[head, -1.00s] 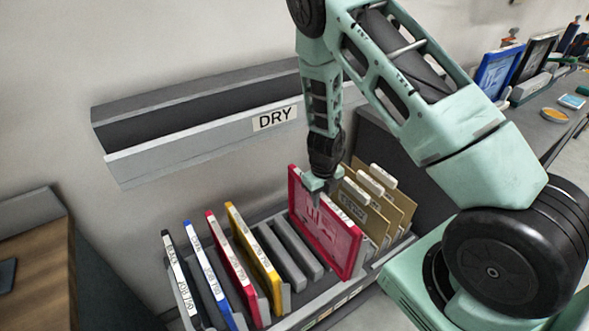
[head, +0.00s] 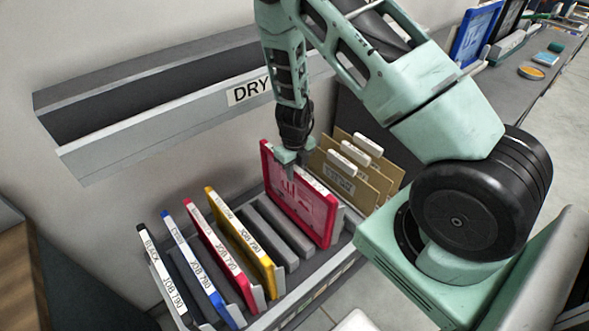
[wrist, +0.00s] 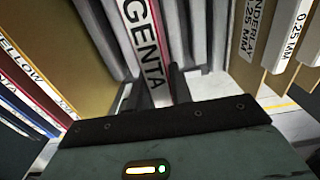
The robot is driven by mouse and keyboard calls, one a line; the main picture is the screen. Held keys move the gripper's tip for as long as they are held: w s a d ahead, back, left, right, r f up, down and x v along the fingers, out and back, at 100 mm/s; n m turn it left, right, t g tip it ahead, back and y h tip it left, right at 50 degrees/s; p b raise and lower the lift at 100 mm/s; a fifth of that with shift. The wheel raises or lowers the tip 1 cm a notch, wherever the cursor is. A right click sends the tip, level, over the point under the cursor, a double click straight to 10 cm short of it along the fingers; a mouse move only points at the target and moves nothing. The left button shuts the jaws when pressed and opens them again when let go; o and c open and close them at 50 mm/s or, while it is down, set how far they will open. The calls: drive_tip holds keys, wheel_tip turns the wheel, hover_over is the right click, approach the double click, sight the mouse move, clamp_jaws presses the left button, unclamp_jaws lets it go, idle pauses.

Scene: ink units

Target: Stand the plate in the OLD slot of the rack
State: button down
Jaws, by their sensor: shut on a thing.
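The plate is a magenta-red framed panel (head: 298,200), upright at the right part of the grey rack (head: 322,270). My gripper (head: 288,163) is shut on its top edge. In the wrist view the plate's edge label (wrist: 146,50) reads "…GENTA", between my fingers (wrist: 158,88). The plate's lower edge is down among the rack's dividers; I cannot tell whether it is fully seated. Empty grey slots (head: 278,232) lie to its left. I can read no OLD label on the rack.
Yellow (head: 240,240), red (head: 220,255), blue (head: 198,270) and black (head: 165,275) plates stand in the rack's left part. Brown labelled folders (head: 350,185) stand close to the right. A grey trough marked DRY (head: 200,110) is on the wall behind.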

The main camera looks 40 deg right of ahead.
wheel_tip(320, 180, down, 7)
drive_tip(key=b, duration=0.4)
drive_tip(key=shift+r, duration=0.15)
drive_tip(key=shift+f, duration=0.35)
idle(0.6)
drive_tip(key=c, duration=1.2)
unclamp_jaws()
drive_tip(key=shift+o, duration=0.2)
drive_tip(key=shift+r, duration=0.1)
wheel_tip(320, 180, up, 17)
drive_tip(key=shift+r+p, duration=0.1)
drive_tip(key=shift+p, duration=0.85)
drive_tip(key=shift+r, duration=0.1)
wheel_tip(320, 180, up, 5)
drive_tip(key=p, duration=0.5)
drive_tip(key=shift+p, duration=0.35)
